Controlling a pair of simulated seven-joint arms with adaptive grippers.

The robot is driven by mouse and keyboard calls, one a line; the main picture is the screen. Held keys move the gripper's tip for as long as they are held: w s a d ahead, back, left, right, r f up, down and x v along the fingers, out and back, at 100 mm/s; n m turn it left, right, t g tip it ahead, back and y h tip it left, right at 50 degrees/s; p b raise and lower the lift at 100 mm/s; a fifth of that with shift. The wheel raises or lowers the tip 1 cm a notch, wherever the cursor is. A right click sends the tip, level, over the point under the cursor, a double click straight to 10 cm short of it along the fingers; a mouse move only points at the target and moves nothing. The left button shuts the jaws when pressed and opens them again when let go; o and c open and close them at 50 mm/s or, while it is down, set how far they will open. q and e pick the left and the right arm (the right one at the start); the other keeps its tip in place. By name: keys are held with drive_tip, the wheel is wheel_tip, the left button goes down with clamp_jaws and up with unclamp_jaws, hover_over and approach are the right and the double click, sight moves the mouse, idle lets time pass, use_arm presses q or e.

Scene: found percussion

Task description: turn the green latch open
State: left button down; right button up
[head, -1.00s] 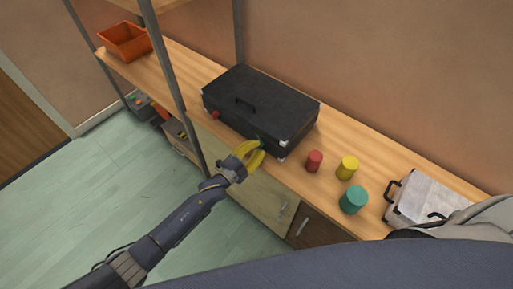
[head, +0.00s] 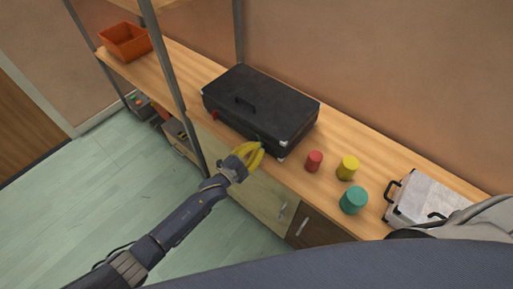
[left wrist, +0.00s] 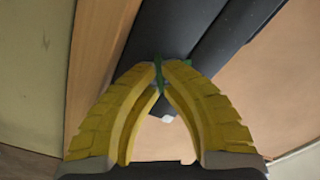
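A black case (head: 262,108) lies closed on the wooden counter, with a dark handle on its lid. The green latch (left wrist: 159,76) is on the case's front side; in the head view it is mostly hidden by my fingertips. My left gripper (head: 260,149) has yellow fingers and reaches the case's front side from the left. In the left wrist view its fingertips (left wrist: 168,66) close in on both sides of the green latch and appear to pinch it. A red latch (head: 215,115) sits farther left on the same side. My right gripper is not in view.
Red (head: 314,161), yellow (head: 347,167) and teal (head: 353,199) cylinders stand right of the case. A silver case (head: 425,197) lies farther right. An orange bin (head: 125,41) stands at the far left. A grey shelf post (head: 172,75) rises left of the black case.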

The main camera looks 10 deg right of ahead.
use_arm(q)
drive_tip(key=n, duration=0.6)
drive_tip(key=shift+w+a+r+n, duration=0.1)
drive_tip(key=shift+w+n, duration=0.05)
drive_tip(key=shift+n, duration=2.35)
drive_tip(key=c, duration=1.8)
unclamp_jaws()
drive_tip(key=shift+c, duration=0.2)
drive_tip(key=v, duration=1.2)
